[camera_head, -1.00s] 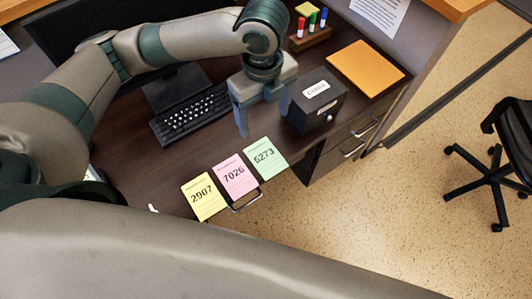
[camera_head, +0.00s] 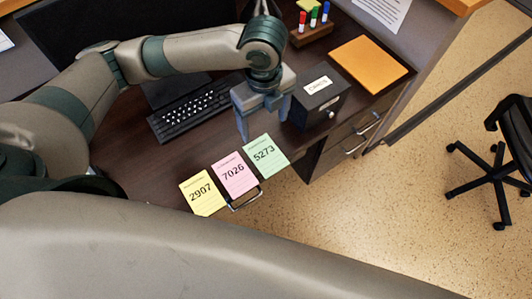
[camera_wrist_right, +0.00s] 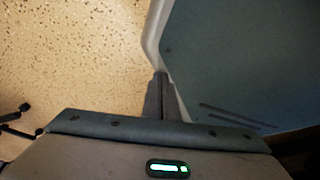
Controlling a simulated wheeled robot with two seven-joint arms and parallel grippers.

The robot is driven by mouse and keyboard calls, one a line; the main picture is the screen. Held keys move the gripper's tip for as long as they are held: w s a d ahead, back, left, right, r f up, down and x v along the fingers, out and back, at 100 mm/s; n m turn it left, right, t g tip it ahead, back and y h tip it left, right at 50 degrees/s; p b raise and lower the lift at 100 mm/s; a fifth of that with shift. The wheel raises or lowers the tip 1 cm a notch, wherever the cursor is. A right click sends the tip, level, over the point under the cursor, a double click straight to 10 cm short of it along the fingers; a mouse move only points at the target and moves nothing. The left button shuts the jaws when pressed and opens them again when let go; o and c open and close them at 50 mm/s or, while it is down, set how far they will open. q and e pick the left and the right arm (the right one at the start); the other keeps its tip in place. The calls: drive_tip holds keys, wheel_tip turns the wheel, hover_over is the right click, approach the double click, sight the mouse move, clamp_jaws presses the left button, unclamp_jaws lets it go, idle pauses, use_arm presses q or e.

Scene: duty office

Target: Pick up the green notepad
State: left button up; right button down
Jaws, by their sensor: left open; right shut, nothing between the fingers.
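The green notepad (camera_head: 266,156), marked 5273, lies at the front edge of the dark desk. It is the rightmost of three notepads in a row, beside the pink one (camera_head: 235,175) marked 7026 and the yellow one (camera_head: 202,193) marked 2907. My left gripper (camera_head: 263,125) is open and empty, pointing down just behind the green notepad, apart from it. In the right wrist view my right gripper (camera_wrist_right: 163,98) is shut and empty, away from the notepads, with floor and a grey surface around it.
A black box labelled CARDS (camera_head: 320,98) stands close to the right of my left gripper. A keyboard (camera_head: 195,107) lies to its left. An orange folder (camera_head: 368,64) and a marker holder (camera_head: 311,34) are farther back. An office chair (camera_head: 500,165) stands on the floor at right.

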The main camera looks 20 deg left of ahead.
use_arm(q)
hover_over(264, 152)
wheel_tip(264, 152, down, 7)
drive_tip(key=shift+f+p, duration=0.1)
drive_tip(key=shift+p, duration=0.3)
drive_tip(key=shift+f, duration=0.45)
use_arm(e)
drive_tip(key=shift+g, duration=0.5)
drive_tip(key=s, duration=0.1)
drive_tip(key=s+d, duration=0.1)
drive_tip(key=s, duration=0.1)
drive_tip(key=shift+s+d+f, duration=0.1)
drive_tip(key=shift+s+d, duration=0.2)
drive_tip(key=shift+s, duration=0.05)
drive_tip(key=shift+w, duration=0.1)
use_arm(q)
drive_tip(key=shift+f, duration=0.15)
